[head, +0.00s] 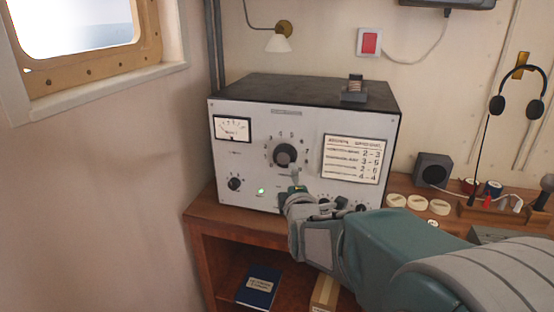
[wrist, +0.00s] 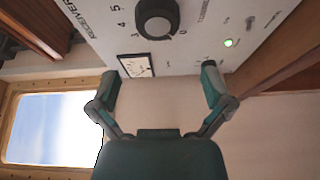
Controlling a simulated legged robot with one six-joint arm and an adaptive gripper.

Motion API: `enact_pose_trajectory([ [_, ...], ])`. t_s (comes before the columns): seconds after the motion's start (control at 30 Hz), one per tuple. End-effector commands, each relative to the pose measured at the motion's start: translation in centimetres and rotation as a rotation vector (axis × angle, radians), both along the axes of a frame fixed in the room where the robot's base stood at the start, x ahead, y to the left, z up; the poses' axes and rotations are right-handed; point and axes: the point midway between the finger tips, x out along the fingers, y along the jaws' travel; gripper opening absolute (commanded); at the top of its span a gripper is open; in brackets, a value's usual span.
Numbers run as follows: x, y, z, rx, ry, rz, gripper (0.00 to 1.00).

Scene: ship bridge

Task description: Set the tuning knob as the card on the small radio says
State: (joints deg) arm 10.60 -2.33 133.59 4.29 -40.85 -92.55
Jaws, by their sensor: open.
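A grey-white radio set (head: 240,170) with a black top stands on a wooden desk. Its large dark knob (head: 285,155) sits mid-panel inside a numbered dial; it also shows at the top of the wrist view (wrist: 157,18). Its exact setting is not clear. A printed card (head: 351,159) with rows of number pairs is on the panel right of the knob; its wording is too small to read surely. My gripper (head: 295,190) is in front of the panel, below the large knob. In the wrist view my gripper (wrist: 160,75) is open and empty, apart from the knob.
The panel has a meter (head: 232,129), a smaller knob (head: 235,184) and a lit green lamp (head: 261,191). More small knobs are partly hidden behind my arm. A black box (head: 433,170) and round pieces stand at right. A blue book (head: 258,286) lies on the shelf below.

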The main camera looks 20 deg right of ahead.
Motion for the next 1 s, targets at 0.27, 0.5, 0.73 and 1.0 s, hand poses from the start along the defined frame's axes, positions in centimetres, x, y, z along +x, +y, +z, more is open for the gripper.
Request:
enact_pose_trajectory([
  [0.27,2.6,-0.7,0.0,-0.016,-0.005,-0.003,1.00],
  [0.5,6.7,-1.7,0.0,-0.015,-0.006,-0.002,1.00],
  [0.73,9.8,-2.4,0.0,-0.014,-0.006,-0.002,1.00],
  [1.0,10.6,-2.6,0.1,-0.014,-0.006,-0.002,1.00],
])
